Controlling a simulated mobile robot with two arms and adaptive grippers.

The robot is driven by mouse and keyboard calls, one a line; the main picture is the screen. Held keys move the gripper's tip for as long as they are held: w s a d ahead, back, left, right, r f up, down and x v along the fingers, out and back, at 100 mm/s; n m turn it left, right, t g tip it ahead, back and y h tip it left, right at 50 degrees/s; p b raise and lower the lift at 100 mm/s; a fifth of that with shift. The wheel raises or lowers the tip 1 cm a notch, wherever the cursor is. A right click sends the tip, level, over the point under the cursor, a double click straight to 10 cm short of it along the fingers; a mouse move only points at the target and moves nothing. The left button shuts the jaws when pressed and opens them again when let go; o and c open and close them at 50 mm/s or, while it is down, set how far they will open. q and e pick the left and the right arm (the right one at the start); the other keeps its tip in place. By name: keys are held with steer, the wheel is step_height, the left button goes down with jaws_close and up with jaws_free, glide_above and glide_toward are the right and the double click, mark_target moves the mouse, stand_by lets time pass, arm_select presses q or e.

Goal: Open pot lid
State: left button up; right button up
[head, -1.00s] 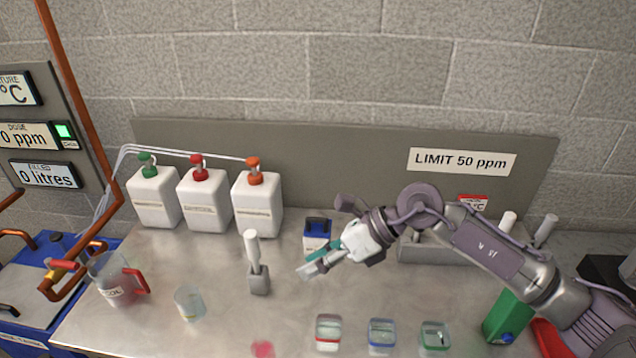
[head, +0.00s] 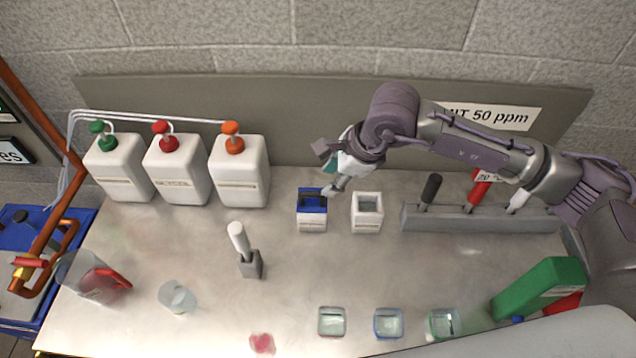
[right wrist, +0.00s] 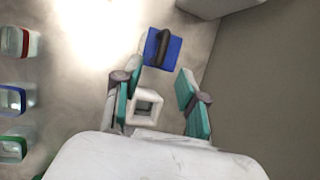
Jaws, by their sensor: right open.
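A small white pot with a blue lid (head: 312,203) stands on the metal bench. In the right wrist view the blue lid (right wrist: 174,50) shows a dark raised handle and sits just beyond my fingertips. A second white square pot (head: 367,212), open at the top, stands to its right. It also shows in the right wrist view (right wrist: 146,107), between the fingers. My right gripper (head: 336,182) hangs above and at the right back of the blue-lidded pot, with a finger in front of its right edge. It is open and empty (right wrist: 160,84). My left gripper is not in view.
White pump bottles (head: 237,170) stand at the back left. A grey holder (head: 480,218) with handled tools is at right, a green box (head: 540,285) in front of it. Several small open containers (head: 388,322) line the front. An upright white-handled tool (head: 240,240) stands left.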

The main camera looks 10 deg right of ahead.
mark_target(316, 193)
steer(key=p+x, duration=0.1)
steer(key=x, duration=0.5)
steer(key=shift+w+a, duration=0.1)
steer(key=shift+w, duration=0.1)
steer(key=shift+w+a+f+p, duration=0.1)
steer(key=shift+a+f+p, duration=0.05)
steer(key=shift+f+p, duration=0.3)
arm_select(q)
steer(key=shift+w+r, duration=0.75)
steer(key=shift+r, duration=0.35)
arm_select(e)
steer(key=shift+f, duration=0.2)
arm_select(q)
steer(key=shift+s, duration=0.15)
arm_select(e)
jaws_close()
